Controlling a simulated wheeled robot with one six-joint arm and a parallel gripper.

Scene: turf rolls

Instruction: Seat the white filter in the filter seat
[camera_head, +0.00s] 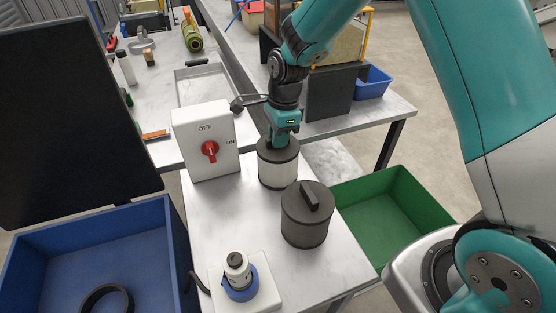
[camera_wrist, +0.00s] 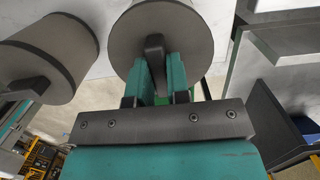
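The white filter (camera_head: 278,172), a pale cylinder with dark end caps, is upright at the bench's right edge in the head view. My gripper (camera_head: 282,143) is right above it, pointing down. In the wrist view the filter's top cap (camera_wrist: 125,38) faces me, and my fingers (camera_wrist: 157,82) lie on both sides of its dark handle (camera_wrist: 155,50), seemingly touching it. The finger tips are partly hidden in the head view. A white block with a blue collar (camera_head: 240,287) and a black-topped white post, possibly the filter seat, is at the front of the bench.
A dark grey filter (camera_head: 306,222) with a handle stands close in front of the white filter. A white OFF/ON switch box (camera_head: 204,143) stands to its left. A green bin (camera_head: 395,213) is at right; a blue bin (camera_head: 85,260) holding a black ring (camera_head: 107,301) is at left.

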